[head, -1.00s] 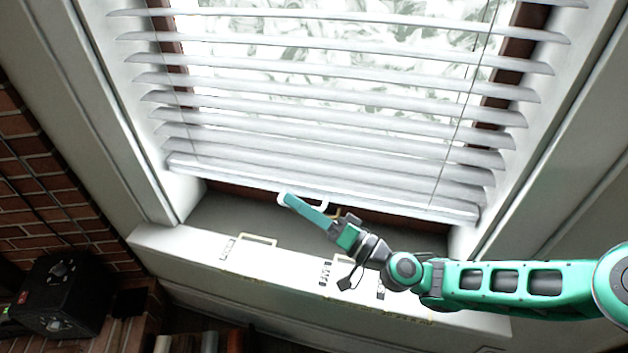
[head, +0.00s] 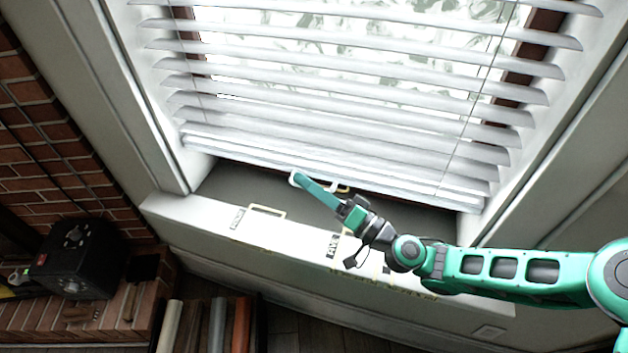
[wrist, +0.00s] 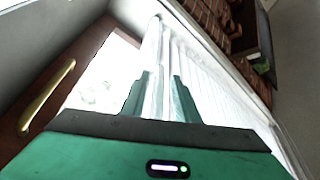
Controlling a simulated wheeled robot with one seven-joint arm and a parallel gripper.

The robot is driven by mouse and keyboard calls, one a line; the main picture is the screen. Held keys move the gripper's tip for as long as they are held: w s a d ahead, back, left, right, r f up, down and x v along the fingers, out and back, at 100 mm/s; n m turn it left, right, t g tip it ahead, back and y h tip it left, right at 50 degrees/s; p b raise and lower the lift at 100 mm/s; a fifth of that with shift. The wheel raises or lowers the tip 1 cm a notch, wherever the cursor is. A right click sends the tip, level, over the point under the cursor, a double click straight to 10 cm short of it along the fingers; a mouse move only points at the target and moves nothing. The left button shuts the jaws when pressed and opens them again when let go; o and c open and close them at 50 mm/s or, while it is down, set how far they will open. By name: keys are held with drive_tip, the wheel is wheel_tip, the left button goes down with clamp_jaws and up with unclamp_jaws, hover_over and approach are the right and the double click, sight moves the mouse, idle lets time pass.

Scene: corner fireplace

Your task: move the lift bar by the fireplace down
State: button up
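The white blind (head: 330,75) hangs over the bright window, its bottom rail (head: 400,185) some way above the sill. A small white loop, which I take for the lift bar (head: 293,180), shows at the bottom rail. My gripper (head: 300,177) reaches it from the right in the head view, with its teal fingertips at the loop. In the wrist view my gripper (wrist: 161,88) has its fingers close together with a white strip between them, which looks like the lift bar held. The fingers hide part of the bar.
A brass handle (wrist: 45,97) sits on the brown window frame. A black box (head: 75,255) stands by the brick wall (head: 40,150) at left.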

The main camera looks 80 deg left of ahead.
drive_tip(key=shift+d, duration=0.1)
drive_tip(key=v, duration=1)
drive_tip(key=shift+w+d, duration=0.25)
drive_tip(key=shift+f, duration=0.15)
